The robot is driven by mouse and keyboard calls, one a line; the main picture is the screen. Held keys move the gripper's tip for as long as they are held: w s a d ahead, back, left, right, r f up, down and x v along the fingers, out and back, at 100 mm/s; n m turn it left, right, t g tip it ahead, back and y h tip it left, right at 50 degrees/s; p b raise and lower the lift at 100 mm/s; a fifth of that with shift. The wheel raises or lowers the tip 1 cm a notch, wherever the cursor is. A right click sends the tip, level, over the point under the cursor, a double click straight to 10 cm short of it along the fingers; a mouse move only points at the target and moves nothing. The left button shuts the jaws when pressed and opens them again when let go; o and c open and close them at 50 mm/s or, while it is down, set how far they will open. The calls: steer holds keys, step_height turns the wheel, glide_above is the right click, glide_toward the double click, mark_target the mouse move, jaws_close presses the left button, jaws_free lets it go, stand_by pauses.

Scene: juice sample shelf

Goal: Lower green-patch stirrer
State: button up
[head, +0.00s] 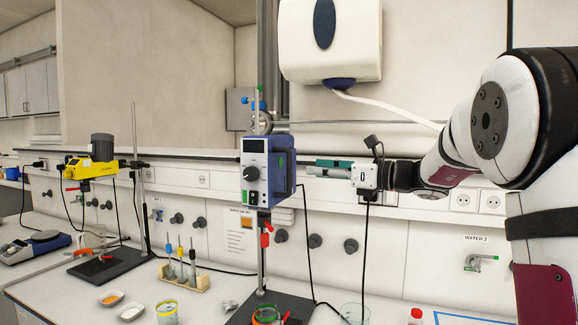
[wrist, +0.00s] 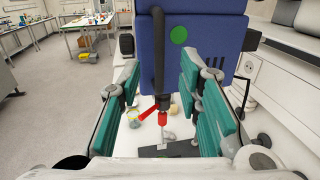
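The blue stirrer (head: 281,172) with a grey front, black knob and green patch hangs on a metal rod at the centre of the head view. Its blue housing fills the top of the wrist view, with a round green patch (wrist: 179,35). A red-handled part (head: 266,236) sits below it. My gripper (head: 322,168) is just right of the stirrer, at about housing height, with a small gap. In the wrist view my gripper (wrist: 157,75) has its teal-padded fingers spread and nothing between the pads; the housing lies beyond the tips.
A black base plate (head: 288,304) and a glass beaker (head: 355,314) stand below. A yellow stirrer (head: 92,165) is at left. A black cable hangs right of the blue stirrer. The wall rail runs behind my gripper.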

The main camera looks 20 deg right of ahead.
steer(key=p, duration=0.1)
glide_above(289, 194)
steer(key=shift+w+d, duration=0.15)
steer(key=shift+w, duration=0.2)
jaws_close()
